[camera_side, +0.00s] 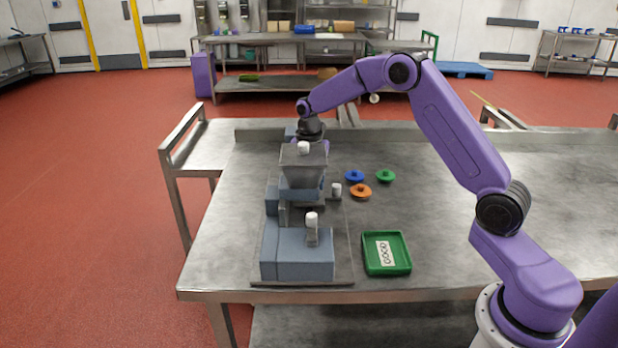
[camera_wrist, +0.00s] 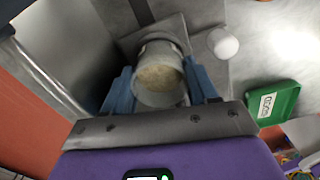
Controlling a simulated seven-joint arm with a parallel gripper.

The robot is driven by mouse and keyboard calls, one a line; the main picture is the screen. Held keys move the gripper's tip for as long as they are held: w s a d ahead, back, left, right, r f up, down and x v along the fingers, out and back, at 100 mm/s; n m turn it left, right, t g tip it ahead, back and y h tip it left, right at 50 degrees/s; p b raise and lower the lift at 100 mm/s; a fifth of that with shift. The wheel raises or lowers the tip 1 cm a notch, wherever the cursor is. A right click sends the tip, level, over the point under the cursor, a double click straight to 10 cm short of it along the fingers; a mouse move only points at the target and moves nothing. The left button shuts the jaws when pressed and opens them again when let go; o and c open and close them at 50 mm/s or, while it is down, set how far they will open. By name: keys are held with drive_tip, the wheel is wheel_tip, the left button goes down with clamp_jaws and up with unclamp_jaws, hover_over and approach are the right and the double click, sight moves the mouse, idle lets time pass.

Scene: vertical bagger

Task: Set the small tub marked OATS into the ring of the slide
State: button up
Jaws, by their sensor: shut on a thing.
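A small pale tub (camera_wrist: 160,80) with beige, grainy contents shows in the wrist view, between the blue fingers of my gripper (camera_wrist: 160,72). The fingers are shut on its sides. No marking can be read on it from here. In the side view my wrist is at the far end of the bagging machine (camera_side: 298,257), behind its grey hopper (camera_side: 303,165), which hides the fingertips and the tub. A grey metal surface lies below and around the tub. I cannot make out the ring of the slide in either view, nor whether the tub touches anything beneath it.
A white round-topped post (camera_wrist: 222,42) stands close to the right of the tub. Blue (camera_side: 355,176), green (camera_side: 386,176) and orange (camera_side: 361,191) knobbed discs lie right of the machine. A green tray (camera_side: 407,268) with a white label is nearer. The table's right side is clear.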

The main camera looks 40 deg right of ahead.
drive_tip(key=shift+f, duration=0.4)
idle(0.3)
drive_tip(key=o, duration=0.9)
drive_tip(key=shift+o, duration=0.2)
drive_tip(key=shift+w+a+r, duration=0.1)
drive_tip(key=shift+a, duration=0.05)
drive_tip(key=shift+o, duration=0.5)
drive_tip(key=shift+w+r, duration=0.1)
drive_tip(key=shift+r, duration=0.8)
drive_tip(key=shift+o, duration=0.3)
drive_tip(key=shift+a+r, duration=0.15)
drive_tip(key=shift+r, duration=2.5)
